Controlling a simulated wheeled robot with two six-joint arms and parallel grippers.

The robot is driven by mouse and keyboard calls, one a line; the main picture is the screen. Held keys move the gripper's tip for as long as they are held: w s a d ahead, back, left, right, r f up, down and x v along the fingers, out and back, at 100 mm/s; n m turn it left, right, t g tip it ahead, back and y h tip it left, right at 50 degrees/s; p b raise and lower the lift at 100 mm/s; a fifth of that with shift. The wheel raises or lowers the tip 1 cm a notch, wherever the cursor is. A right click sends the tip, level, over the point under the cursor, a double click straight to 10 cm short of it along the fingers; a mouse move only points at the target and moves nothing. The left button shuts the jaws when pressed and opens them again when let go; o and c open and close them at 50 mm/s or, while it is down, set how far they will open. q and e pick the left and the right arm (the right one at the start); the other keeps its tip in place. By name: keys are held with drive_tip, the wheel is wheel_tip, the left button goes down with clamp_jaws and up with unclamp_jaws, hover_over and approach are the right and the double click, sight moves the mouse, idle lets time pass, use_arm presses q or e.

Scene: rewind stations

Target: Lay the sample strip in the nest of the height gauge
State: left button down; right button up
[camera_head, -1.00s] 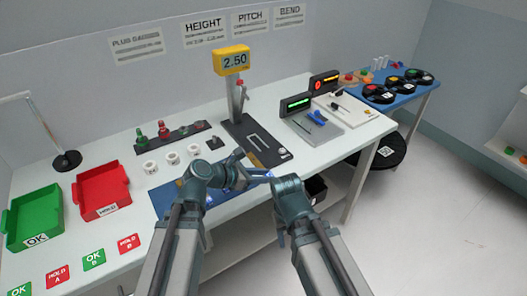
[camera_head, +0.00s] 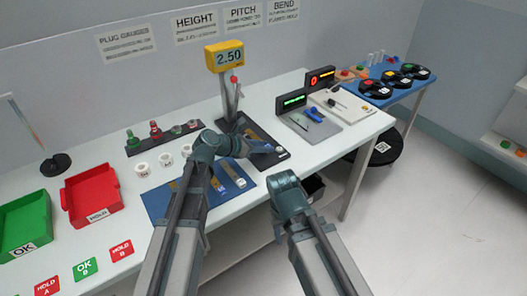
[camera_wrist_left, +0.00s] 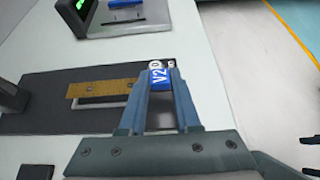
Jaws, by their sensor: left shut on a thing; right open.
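The height gauge has a yellow display (camera_head: 228,56) reading 2.50 and a dark base (camera_head: 264,162). In the left wrist view its base (camera_wrist_left: 38,123) carries a pale outlined nest (camera_wrist_left: 98,103). My left gripper (camera_head: 266,147) is over the base, shut on the blue V2 end of the brass-coloured sample strip (camera_wrist_left: 98,89). In the left wrist view that gripper (camera_wrist_left: 160,78) grips the blue end and the strip reaches left over the nest, partly covering it. I cannot tell whether it touches. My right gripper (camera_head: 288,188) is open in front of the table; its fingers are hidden.
A blue mat (camera_head: 160,203) with other strips lies under my left arm. Red (camera_head: 92,195) and green (camera_head: 25,225) trays stand at left. A grey pad (camera_head: 312,127) and lit displays are right of the gauge. White rings and plug gauges stand behind the mat.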

use_arm(q)
drive_tip(key=shift+w, duration=0.65)
drive_tip(key=shift+s+d+f+b, duration=0.15)
drive_tip(key=shift+f+b, duration=0.2)
drive_tip(key=shift+f, duration=0.05)
drive_tip(key=shift+f+b, duration=1.35)
drive_tip(key=shift+b, duration=0.05)
drive_tip(key=shift+f, duration=0.25)
drive_tip(key=c, duration=0.6)
unclamp_jaws()
drive_tip(key=shift+r, duration=0.1)
